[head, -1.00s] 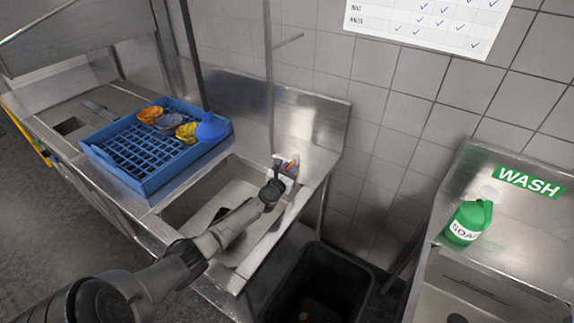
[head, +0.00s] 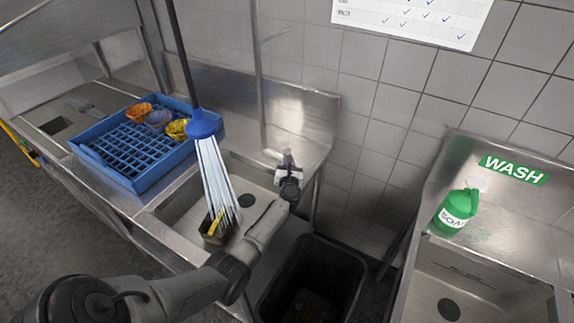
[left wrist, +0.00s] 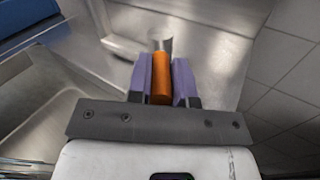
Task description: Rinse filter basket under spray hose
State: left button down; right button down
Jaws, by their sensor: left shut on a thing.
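The blue spray head (head: 202,125) hangs from its dark hose over the left sink and sprays several white streams of water down. The streams land on a dark box-like thing with a yellow part, which looks like the filter basket (head: 212,236), in the sink; my arm partly covers that area. My left gripper (head: 288,163) is at the back right corner of that sink. In the left wrist view its purple fingers are shut on an orange cylindrical handle (left wrist: 160,80) with a metal end beyond it. My right gripper is not in view.
A blue dish rack (head: 140,178) with orange, grey and yellow bowls stands left of the sink. A black bin (head: 318,250) stands right of it. A green soap jug (head: 457,212) stands by the right sink (head: 520,290) under a WASH sign.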

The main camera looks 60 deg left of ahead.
pick_arm(q)
jog(key=c, duration=1)
grip_release()
jog(key=shift+c, duration=0.2)
jog(key=shift+s+d, duration=0.2)
jog(key=shift+d, duration=0.1)
jog(key=p+v, duration=0.2)
jog(key=v, duration=0.9)
jog(key=shift+s+d, duration=0.1)
jog(key=shift+d, duration=0.1)
jog(key=shift+v, duration=0.8)
